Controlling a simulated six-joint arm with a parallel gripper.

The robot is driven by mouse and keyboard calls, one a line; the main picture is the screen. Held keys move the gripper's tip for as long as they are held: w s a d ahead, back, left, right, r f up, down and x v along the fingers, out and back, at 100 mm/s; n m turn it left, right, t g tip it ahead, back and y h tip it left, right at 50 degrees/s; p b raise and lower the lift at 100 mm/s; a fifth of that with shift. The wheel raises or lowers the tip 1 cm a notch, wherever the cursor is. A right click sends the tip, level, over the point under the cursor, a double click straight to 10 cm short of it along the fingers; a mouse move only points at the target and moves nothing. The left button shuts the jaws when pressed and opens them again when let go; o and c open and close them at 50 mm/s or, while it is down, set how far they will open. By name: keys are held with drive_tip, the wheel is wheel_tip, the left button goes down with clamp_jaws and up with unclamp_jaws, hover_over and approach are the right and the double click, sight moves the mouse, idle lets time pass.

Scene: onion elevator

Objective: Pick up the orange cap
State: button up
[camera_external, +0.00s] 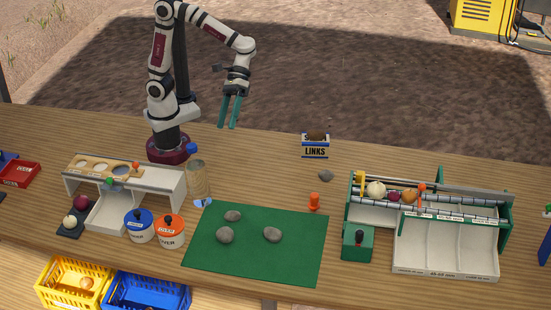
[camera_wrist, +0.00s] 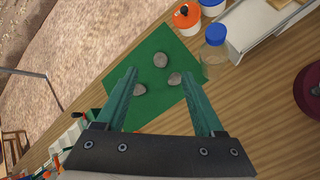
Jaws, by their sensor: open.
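The orange cap (camera_external: 171,223) sits as a lid on a white jar marked OVER, just left of the green mat. In the wrist view the orange cap (camera_wrist: 186,17) is at the top, right of centre, with a dark knob on it. My gripper (camera_external: 228,126) is open and empty, high above the table and behind the mat, well apart from the cap. In the wrist view my gripper's fingers (camera_wrist: 159,72) are spread, with the mat and stones far below between them.
A white jar with a blue lid (camera_external: 140,217) stands close left of the orange-capped jar. A clear bottle (camera_external: 198,182) stands behind them. The green mat (camera_external: 258,259) holds three grey stones. An orange figure (camera_external: 314,202) stands beyond the mat's right corner. A roller sorter (camera_external: 430,215) is farther right.

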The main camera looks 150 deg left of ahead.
drive_tip(key=w+a+f+n+t+y, duration=0.15)
drive_tip(key=a+n+t, duration=0.25)
drive_tip(key=a+n, duration=0.55)
drive_tip(key=w+a+n+t+y, duration=0.25)
drive_tip(key=a+n, duration=0.35)
drive_tip(key=a, duration=0.7)
approach(314, 201)
drive_tip(key=shift+t, duration=0.45)
drive_tip(key=s, duration=0.2)
drive_tip(key=s+a, duration=0.1)
drive_tip(key=s, duration=0.1)
drive_tip(key=s+a+f, duration=0.1)
drive_tip(key=s, duration=0.1)
drive_tip(key=shift+s+a, duration=0.25)
drive_tip(key=shift+s, duration=0.15)
drive_tip(key=x, duration=1)
drive_tip(key=r+x, duration=0.1)
drive_tip(key=x, duration=0.4)
drive_tip(key=shift+w+d, duration=0.3)
drive_tip(key=shift+w, duration=0.15)
clamp_jaws()
